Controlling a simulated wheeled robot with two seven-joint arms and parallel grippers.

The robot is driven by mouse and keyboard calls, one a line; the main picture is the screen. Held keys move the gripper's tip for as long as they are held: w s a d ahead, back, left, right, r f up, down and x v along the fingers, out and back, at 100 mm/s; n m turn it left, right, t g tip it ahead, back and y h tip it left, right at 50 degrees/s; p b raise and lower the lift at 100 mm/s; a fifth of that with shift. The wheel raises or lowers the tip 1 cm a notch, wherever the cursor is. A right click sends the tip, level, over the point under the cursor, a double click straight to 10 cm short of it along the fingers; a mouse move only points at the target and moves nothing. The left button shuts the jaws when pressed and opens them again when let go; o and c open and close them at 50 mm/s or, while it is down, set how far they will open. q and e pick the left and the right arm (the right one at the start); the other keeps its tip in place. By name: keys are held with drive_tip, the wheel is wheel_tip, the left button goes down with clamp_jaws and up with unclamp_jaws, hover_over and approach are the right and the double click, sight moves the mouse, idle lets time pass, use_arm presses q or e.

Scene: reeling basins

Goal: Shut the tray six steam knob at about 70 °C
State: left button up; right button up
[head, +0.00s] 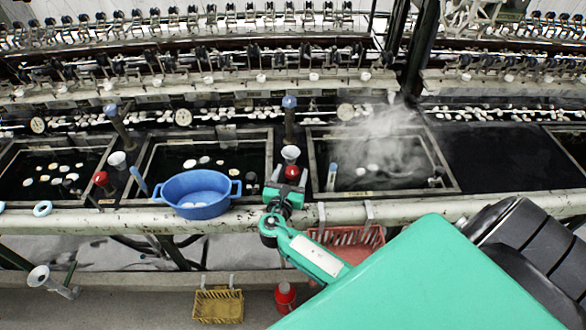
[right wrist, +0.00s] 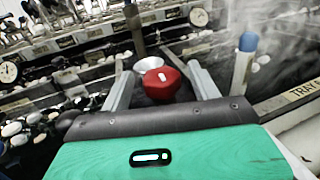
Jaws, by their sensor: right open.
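The red steam knob (head: 292,172) stands at the front left of the steaming tray (head: 455,178); in the right wrist view the red knob (right wrist: 162,82) has a pale mark on top. My right gripper (head: 284,188) is at the knob. In the right wrist view my open right gripper (right wrist: 157,65) has one finger on each side of the knob, with gaps visible. A blue-capped thermometer (head: 332,176) stands in the tray's left corner; it also shows in the wrist view (right wrist: 244,60). Its reading is too small to tell. The tray's label is partly cut off. My left gripper is not in view.
A blue basin (head: 197,204) sits on the front rail left of my gripper. A white funnel (head: 290,153) and a blue-topped post (head: 289,118) stand behind the knob. Another red knob (head: 102,180) is further left. A red basket (head: 345,238) hangs below the rail.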

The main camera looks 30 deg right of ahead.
drive_tip(key=b+v, duration=0.2)
drive_tip(key=v, duration=0.7)
drive_tip(key=shift+f, duration=0.1)
drive_tip(key=shift+s+a, duration=0.45)
drive_tip(key=shift+a, duration=0.05)
